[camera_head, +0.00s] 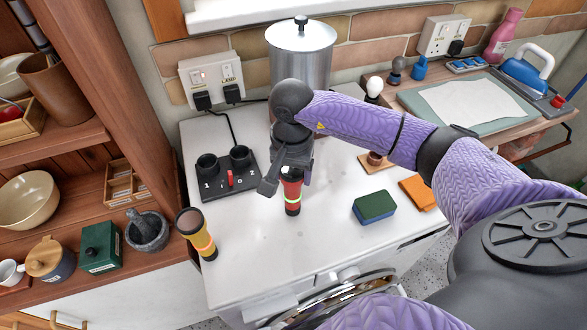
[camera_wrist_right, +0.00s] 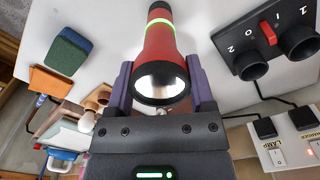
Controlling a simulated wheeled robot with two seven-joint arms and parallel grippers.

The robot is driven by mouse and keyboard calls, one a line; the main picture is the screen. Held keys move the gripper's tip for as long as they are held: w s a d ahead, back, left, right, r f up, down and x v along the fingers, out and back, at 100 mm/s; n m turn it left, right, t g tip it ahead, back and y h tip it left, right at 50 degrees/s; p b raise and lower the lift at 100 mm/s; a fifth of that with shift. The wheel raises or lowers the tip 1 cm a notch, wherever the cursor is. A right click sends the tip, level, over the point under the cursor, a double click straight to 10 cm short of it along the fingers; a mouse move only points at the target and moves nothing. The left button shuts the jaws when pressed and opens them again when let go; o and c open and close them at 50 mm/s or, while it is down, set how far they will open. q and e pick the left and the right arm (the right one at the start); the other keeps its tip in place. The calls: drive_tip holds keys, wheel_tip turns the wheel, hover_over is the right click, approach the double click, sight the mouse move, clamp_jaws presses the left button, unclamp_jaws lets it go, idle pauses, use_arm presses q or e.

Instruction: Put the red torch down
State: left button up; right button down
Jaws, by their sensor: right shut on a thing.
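The red torch (camera_head: 292,190) has a black base and a glowing green band. It is upright over the white worktop (camera_head: 255,245), in front of the black two-socket holder. My right gripper (camera_head: 288,168) is shut on it near its top. In the right wrist view the red torch (camera_wrist_right: 160,48) lies between the fingers of the right gripper (camera_wrist_right: 160,92), its pale lens end towards the camera. I cannot tell whether its base touches the worktop. The holder (camera_head: 226,174), marked 1, 0 and 2 with a red switch, has both sockets empty. My left gripper is not in view.
A yellow torch (camera_head: 196,234) stands at the worktop's left edge. A green-blue sponge (camera_head: 374,206) and an orange cloth (camera_head: 418,193) lie to the right. A metal urn (camera_head: 301,55) stands behind. The worktop's front middle is clear.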

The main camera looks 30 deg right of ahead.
drive_tip(key=shift+f, duration=0.1)
unclamp_jaws()
wheel_tip(320, 180, up, 12)
drive_tip(key=p, duration=0.1)
drive_tip(key=shift+r, duration=0.25)
